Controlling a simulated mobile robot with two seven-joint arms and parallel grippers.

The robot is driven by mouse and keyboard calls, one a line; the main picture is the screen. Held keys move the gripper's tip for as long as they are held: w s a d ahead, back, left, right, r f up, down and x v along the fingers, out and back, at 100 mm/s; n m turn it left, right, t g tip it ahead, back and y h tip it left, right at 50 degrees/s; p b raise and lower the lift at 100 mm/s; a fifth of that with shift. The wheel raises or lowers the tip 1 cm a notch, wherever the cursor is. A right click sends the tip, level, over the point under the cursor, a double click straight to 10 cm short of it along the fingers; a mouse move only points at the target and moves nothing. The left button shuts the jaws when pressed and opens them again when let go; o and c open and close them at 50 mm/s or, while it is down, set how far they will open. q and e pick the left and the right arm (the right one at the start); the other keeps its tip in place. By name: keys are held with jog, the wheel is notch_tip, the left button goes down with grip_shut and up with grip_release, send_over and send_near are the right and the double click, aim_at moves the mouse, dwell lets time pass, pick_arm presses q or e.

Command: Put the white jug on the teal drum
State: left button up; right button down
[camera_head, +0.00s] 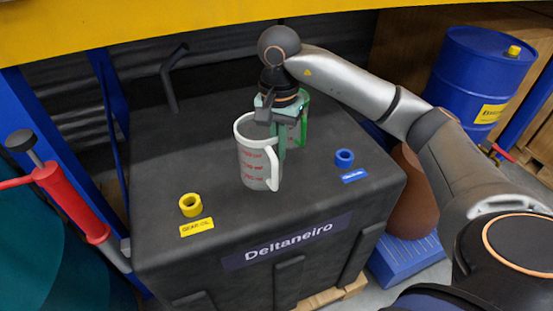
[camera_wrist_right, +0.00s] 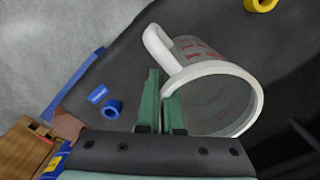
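The white jug (camera_head: 253,160), with red markings, is upright at the middle of the black tank's top. Its open mouth and handle also show in the wrist view (camera_wrist_right: 215,69). My right gripper (camera_head: 279,140) is at its right rim, pointing down. In the wrist view its green fingers (camera_wrist_right: 161,103) are close together with the jug's wall between them, one finger inside the mouth. Whether the jug touches the tank is unclear. The teal drum (camera_head: 40,250) stands at the lower left, partly cut off. My left gripper is out of view.
The black tank (camera_head: 190,255) carries a yellow ring (camera_head: 190,204) and a blue ring (camera_head: 344,158). A green-handled jug (camera_head: 304,118) is partly hidden behind my gripper. A blue drum (camera_head: 470,75) is at the right.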

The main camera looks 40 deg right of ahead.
jog(key=shift+w+d+f, duration=0.1)
jog(key=shift+w+f, duration=0.1)
jog(key=shift+f, duration=0.5)
jog(key=shift+w+f, duration=0.2)
jog(key=shift+f, duration=0.55)
jog(key=shift+w+d+f, duration=0.1)
jog(key=shift+w+f, duration=0.1)
jog(key=shift+f, duration=0.65)
jog(key=shift+f, duration=0.15)
jog(key=c, duration=1.1)
grip_release()
